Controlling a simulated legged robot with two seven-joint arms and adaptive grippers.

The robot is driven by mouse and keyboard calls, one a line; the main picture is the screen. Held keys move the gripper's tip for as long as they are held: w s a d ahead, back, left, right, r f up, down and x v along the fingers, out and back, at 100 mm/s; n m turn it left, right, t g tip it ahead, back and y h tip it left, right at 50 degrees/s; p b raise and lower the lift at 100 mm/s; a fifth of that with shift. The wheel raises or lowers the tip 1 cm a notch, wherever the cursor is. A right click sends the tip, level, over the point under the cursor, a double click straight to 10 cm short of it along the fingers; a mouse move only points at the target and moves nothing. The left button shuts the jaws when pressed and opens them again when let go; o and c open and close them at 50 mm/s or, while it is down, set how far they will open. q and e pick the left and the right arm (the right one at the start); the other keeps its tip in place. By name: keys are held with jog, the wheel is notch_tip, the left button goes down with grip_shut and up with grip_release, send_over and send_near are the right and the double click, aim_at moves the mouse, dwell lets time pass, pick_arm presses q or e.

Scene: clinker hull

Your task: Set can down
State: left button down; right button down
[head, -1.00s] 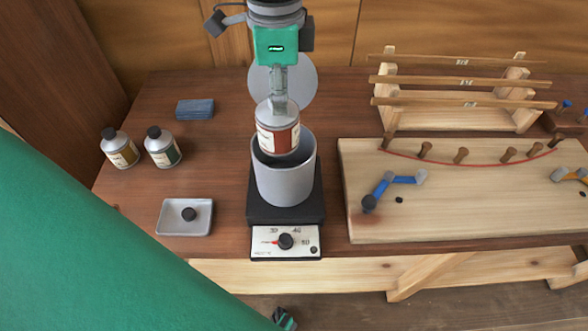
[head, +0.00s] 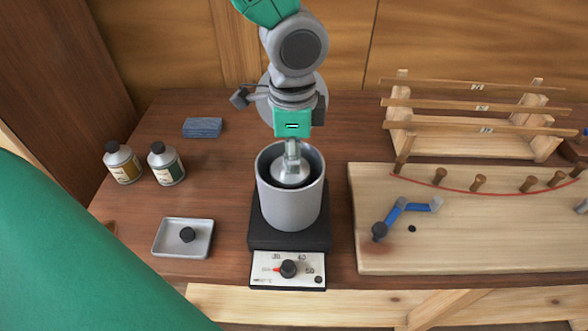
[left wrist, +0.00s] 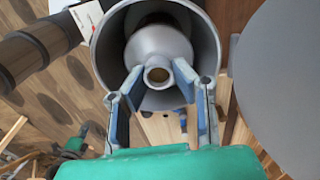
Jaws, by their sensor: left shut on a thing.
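The can (head: 291,174) is down inside the grey pot (head: 291,205), with its grey shoulder and top below the pot's rim. Its label is hidden by the pot wall. My left gripper (head: 291,157) reaches down from above and is shut on the can's top. In the left wrist view the can (left wrist: 158,48) shows an open neck between my two fingers, inside the pot (left wrist: 106,42). I cannot tell whether the can touches the pot's floor. The pot stands on a black heater (head: 289,240) with a dial on its front panel. My right gripper is not in view.
Two capped cans (head: 122,163) (head: 166,164) stand at the left, near a blue folded cloth (head: 202,128). A grey tray (head: 160,245) holds a black cap (head: 187,234). A pegged wooden board (head: 450,250) and a wooden rack (head: 400,117) fill the right.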

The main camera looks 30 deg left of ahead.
pick_arm(q)
jog(key=shift+f, duration=1.75)
jog(key=c, duration=1.3)
grip_release()
jog(key=shift+s, duration=0.1)
notch_tip(320, 180, up, 12)
jog(key=shift+r+p, duration=0.1)
jog(key=shift+p, duration=0.4)
